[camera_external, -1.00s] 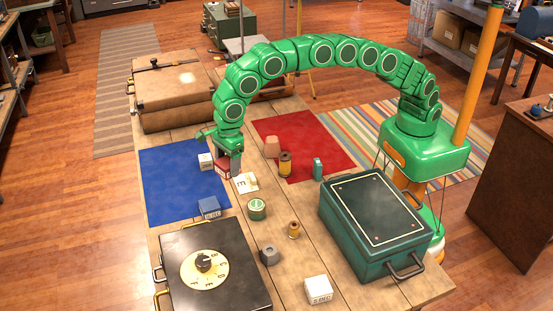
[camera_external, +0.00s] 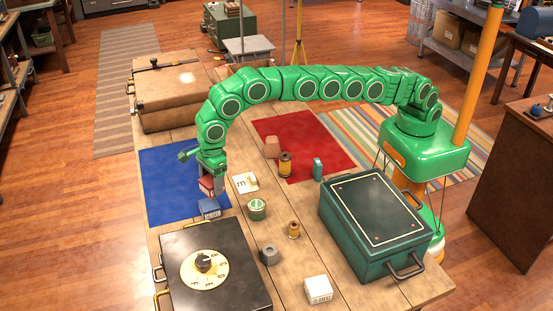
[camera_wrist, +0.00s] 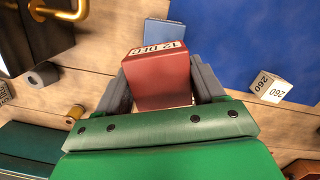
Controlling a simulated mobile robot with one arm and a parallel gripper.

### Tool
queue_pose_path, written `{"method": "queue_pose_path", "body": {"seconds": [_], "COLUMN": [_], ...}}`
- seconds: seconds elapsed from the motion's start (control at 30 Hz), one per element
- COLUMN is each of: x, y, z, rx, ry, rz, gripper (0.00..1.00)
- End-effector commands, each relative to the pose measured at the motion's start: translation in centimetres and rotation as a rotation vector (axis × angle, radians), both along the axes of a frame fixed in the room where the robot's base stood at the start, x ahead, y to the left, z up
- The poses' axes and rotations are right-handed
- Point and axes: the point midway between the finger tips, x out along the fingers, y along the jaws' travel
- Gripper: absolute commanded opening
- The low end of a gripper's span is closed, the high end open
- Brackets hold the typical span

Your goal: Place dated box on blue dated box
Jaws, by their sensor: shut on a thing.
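My gripper (camera_external: 211,184) is shut on a red box (camera_wrist: 160,82) with a white "12 DEC" label, held between both fingers in the wrist view. The red box (camera_external: 206,183) also shows in the external view, low over the front right part of the blue mat. The blue dated box (camera_external: 209,208) stands at the mat's front right corner, just in front of and below the red box. In the wrist view the blue box (camera_wrist: 164,34) lies just beyond the red box, partly hidden by it. I cannot tell whether they touch.
A black case (camera_external: 225,275) stands in front.

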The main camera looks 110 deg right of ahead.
Motion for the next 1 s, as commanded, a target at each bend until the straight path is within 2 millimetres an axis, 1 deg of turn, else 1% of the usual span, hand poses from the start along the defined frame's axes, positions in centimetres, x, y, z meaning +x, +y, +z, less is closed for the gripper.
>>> {"method": "queue_pose_path", "body": {"seconds": [0.03, 0.33, 1.0], "x": [0.2, 1.3, 1.8], "y": [0.0, 0.0, 0.2], "z": [-0.4, -1.3, -2.1], "rx": [0.000, -0.002, 0.000], "ry": [0.001, -0.003, -0.001], "rz": [0.000, -0.003, 0.000], "gripper": [0.36, 0.36, 0.36]}}
